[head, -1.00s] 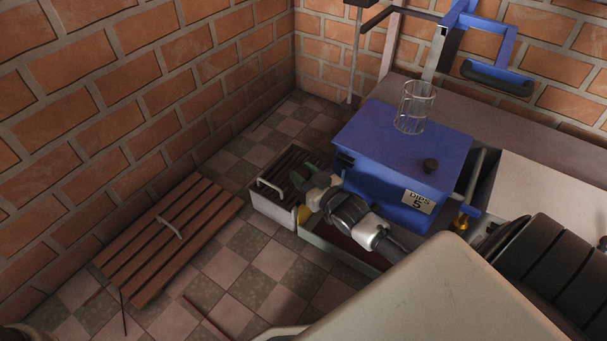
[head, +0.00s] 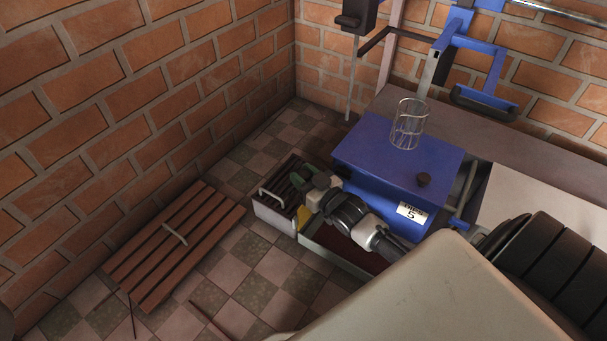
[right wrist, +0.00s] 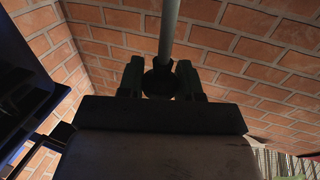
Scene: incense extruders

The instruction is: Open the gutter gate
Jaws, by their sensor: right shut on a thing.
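My right arm reaches left over the low trough (head: 345,259) beside the blue box, and my right gripper (head: 303,184) is at the trough's far left end. In the right wrist view, my right gripper (right wrist: 160,72) is shut on a dark round knob (right wrist: 159,86) with a grey rod (right wrist: 169,30) running away from it. A yellow piece (head: 304,216) shows below the gripper at the trough's end. I cannot tell which part is the gutter gate, as my gripper and wrist hide that end. My left gripper is not in view.
A slatted grate with a handle (head: 270,194) is close on the left. A wooden slatted panel (head: 205,233) lies on the tiled floor. Brick walls stand behind.

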